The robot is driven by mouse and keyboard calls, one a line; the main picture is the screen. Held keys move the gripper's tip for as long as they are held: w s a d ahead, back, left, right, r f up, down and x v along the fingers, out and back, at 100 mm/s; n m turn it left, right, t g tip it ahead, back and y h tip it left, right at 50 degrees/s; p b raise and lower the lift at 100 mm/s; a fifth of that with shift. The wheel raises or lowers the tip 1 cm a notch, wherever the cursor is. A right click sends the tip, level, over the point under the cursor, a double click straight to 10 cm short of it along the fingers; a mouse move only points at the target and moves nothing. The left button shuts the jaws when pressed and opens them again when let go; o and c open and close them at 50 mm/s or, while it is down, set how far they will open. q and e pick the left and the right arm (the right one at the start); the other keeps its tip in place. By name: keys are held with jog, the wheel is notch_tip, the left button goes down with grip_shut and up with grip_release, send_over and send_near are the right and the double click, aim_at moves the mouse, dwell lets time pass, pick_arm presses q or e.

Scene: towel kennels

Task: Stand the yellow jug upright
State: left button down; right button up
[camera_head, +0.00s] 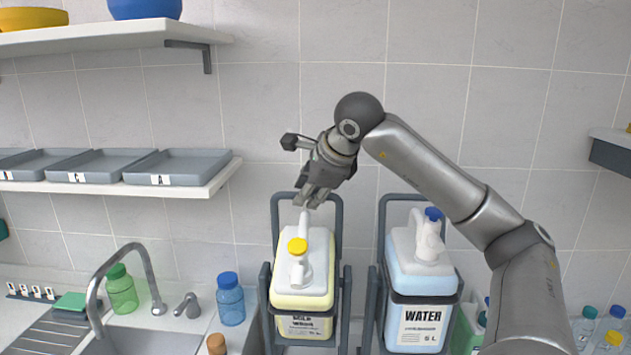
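The yellow jug (316,275) is a white-topped container with pale yellow contents and a yellow cap (297,246). It sits in a dark grey cradle (346,300) and appears to lean forward toward me, its top showing broadly and its label low and foreshortened. My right gripper (311,203) points down just above the white handle (304,224) at the back of the jug's top. Whether it touches the handle is unclear. Its fingers look close together, but their gap cannot be made out. My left gripper is out of view.
A blue water jug (420,285) stands in a similar cradle to the right. A sink tap (150,262), a green bottle (122,292) and a blue bottle (231,302) are on the left. A shelf with grey trays (180,166) juts from the wall at left.

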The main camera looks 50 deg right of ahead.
jog(key=v, duration=1.1)
jog(key=shift+s+r, duration=0.15)
jog(key=shift+s, duration=0.05)
jog(key=shift+a, duration=0.1)
